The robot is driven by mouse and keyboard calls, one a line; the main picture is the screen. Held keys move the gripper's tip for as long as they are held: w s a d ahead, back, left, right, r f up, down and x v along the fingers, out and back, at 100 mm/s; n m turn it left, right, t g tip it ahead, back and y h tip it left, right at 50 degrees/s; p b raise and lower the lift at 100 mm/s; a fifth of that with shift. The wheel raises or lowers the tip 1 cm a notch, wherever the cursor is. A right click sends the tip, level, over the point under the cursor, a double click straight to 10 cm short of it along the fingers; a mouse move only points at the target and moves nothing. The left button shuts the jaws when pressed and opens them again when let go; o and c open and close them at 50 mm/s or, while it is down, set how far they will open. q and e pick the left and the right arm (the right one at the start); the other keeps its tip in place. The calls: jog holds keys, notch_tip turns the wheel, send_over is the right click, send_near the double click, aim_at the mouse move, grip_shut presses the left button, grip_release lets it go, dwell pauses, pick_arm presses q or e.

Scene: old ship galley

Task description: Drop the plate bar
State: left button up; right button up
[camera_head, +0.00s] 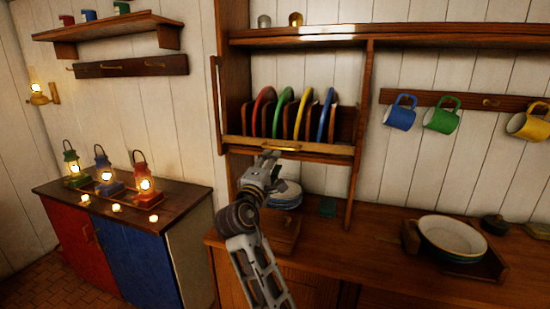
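The plate bar (318,150) is a light wooden rail running across the front of the plate rack (345,128), with a brass handle (282,148) near its middle. Red (262,110), green (283,112), yellow (304,115) and blue (326,117) plates stand upright behind it between wooden dividers.
A stack of plates (286,194) stands on the counter (345,238) behind my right gripper. White bowls or plates (453,238) sit in a wooden holder at right. Mugs (441,117) hang on the right wall. Lit lanterns (105,170) stand on the left cabinet.

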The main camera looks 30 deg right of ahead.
jog(key=shift+v, duration=1.95)
jog(key=shift+f, duration=0.1)
